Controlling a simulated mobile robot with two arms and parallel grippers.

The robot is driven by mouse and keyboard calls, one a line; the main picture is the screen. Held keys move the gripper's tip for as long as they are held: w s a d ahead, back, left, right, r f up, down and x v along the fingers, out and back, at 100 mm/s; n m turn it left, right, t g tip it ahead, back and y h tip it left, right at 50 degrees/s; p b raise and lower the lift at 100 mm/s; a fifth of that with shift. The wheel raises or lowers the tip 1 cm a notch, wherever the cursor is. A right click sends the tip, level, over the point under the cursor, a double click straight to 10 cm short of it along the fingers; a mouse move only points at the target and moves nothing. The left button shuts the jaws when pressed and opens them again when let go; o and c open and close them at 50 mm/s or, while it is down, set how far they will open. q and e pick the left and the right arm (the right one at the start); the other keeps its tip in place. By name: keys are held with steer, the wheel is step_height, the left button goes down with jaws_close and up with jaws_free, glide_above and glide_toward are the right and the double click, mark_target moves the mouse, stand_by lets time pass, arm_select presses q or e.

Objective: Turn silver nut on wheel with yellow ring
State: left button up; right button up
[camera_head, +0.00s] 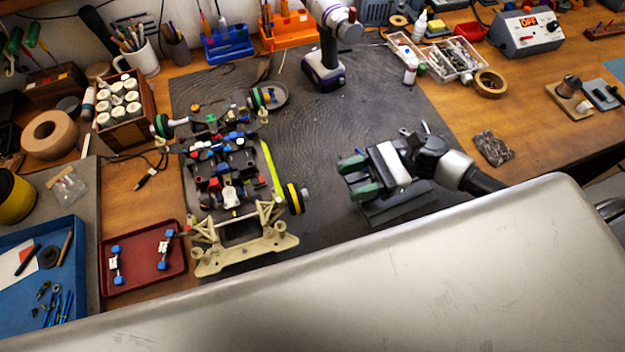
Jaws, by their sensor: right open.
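The RC car chassis (230,180) sits on the dark mat left of centre. A wheel with a yellow ring (295,198) is at its near right corner. The silver nut is too small to make out. My right gripper (356,177), with green finger pads, is open. It is right of the near right wheel, apart from it, with its fingers toward the chassis. Nothing shows between its fingers. My left gripper is not in view.
A dark flat block (398,203) lies below my right gripper. A red tray (142,279) is left of the chassis. The mat between chassis and gripper is clear.

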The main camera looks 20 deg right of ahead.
mark_target(304, 196)
steer(key=a+p, duration=0.2)
steer(key=a, duration=0.6)
steer(key=shift+p, duration=0.3)
steer(key=shift+a, duration=0.1)
steer(key=c, duration=0.5)
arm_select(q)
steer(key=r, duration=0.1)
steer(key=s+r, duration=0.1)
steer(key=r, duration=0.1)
arm_select(e)
jaws_close()
